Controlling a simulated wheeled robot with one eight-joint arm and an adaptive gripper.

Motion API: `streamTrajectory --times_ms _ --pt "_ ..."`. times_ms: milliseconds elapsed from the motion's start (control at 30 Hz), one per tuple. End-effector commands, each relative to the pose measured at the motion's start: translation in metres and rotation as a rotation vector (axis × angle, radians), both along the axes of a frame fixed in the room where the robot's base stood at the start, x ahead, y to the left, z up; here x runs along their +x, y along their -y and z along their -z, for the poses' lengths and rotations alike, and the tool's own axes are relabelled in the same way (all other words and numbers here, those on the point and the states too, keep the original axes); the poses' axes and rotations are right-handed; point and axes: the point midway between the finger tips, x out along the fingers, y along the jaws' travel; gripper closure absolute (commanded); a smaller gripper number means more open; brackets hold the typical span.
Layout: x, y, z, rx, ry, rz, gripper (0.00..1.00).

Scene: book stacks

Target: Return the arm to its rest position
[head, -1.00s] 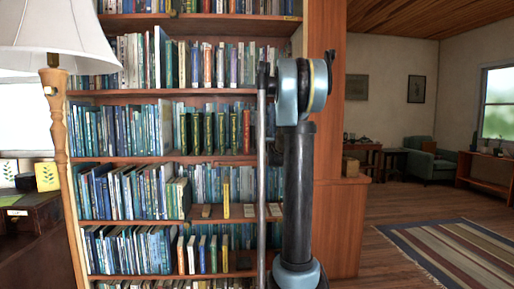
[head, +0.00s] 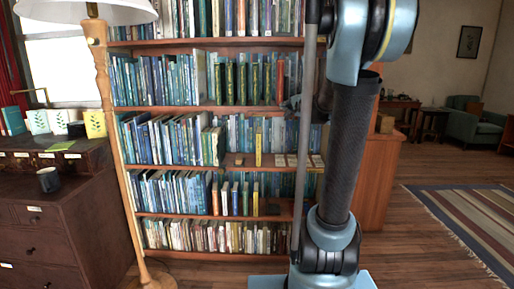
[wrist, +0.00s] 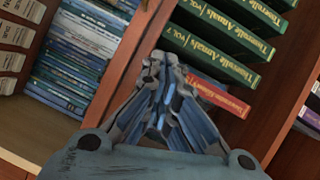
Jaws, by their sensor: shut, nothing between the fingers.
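My arm (head: 347,150) rises on the right side of the head view, in front of the bookcase's right edge. My gripper (wrist: 160,62) shows in the wrist view with its grey-blue fingers together and nothing between them. It points at shelved books, but I cannot tell the exact gap to them. In the head view the gripper is mostly hidden behind the arm and a thin grey post of mine.
The bookcase (head: 232,116) is full of books, with green volumes (wrist: 222,32) and a red book (wrist: 218,95) near the gripper. A lamp (head: 112,130) and a dark cabinet (head: 70,215) with a mug (head: 49,179) stand left. Open floor and a striped rug (head: 462,215) lie right.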

Motion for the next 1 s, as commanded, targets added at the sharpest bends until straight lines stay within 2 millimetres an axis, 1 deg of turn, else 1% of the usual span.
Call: streamTrajectory --times_ms 33,167,200,267,333,467,500,567,600,667,700,767,800,900,1000 --pt "-0.02 -0.014 0.009 -0.054 -0.019 -0.043 1.0" --pt "-0.069 -0.043 0.039 -0.202 -0.079 -0.156 1.0" --pt "-0.085 -0.05 0.049 -0.246 -0.1 -0.189 1.0" --pt "-0.109 -0.058 0.066 -0.314 -0.132 -0.237 1.0" --pt "-0.138 -0.066 0.086 -0.392 -0.174 -0.292 1.0" --pt "-0.191 -0.071 0.127 -0.535 -0.258 -0.388 1.0" --pt "-0.208 -0.071 0.139 -0.579 -0.286 -0.415 1.0" --pt "-0.233 -0.07 0.158 -0.644 -0.329 -0.455 1.0" --pt "-0.25 -0.067 0.171 -0.688 -0.36 -0.48 1.0" --pt "-0.275 -0.062 0.19 -0.751 -0.407 -0.516 1.0" --pt "-0.291 -0.057 0.203 -0.794 -0.441 -0.538 1.0" --pt "-0.316 -0.049 0.221 -0.857 -0.492 -0.571 1.0" --pt "-0.332 -0.043 0.233 -0.899 -0.526 -0.591 1.0" --pt "-0.369 -0.025 0.26 -0.996 -0.614 -0.632 1.0" --pt "-0.4 -0.008 0.28 -1.077 -0.691 -0.661 1.0"
